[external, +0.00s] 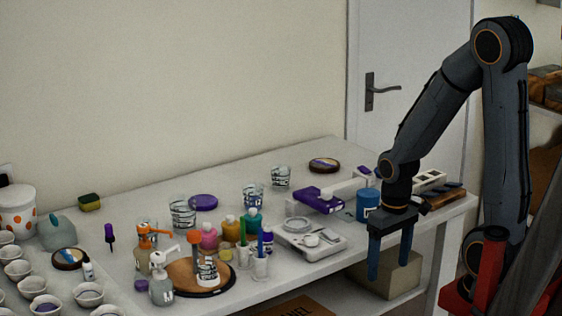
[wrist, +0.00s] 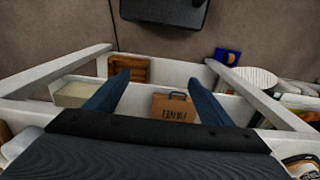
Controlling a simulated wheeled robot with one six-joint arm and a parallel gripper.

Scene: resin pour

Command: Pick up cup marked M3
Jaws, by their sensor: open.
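Several clear cups with dark markings stand on the white table (external: 330,155). One cup (external: 182,216) is left of the purple lid, another cup (external: 253,196) is near the middle, and a third cup (external: 280,178) is farther back. I cannot read M3 on any of them. My gripper (external: 390,268) hangs pointing down at the table's front right edge, to the right of the cups and away from them. Its two blue fingers are apart with nothing between them. The wrist view also shows the open gripper (wrist: 158,78), with no cup in sight.
A scale (external: 310,238), a purple device (external: 318,198) and a blue jar (external: 368,205) are near my gripper. White cups (external: 88,294) crowd the left. A cardboard box (wrist: 173,107) lies on the lower shelf.

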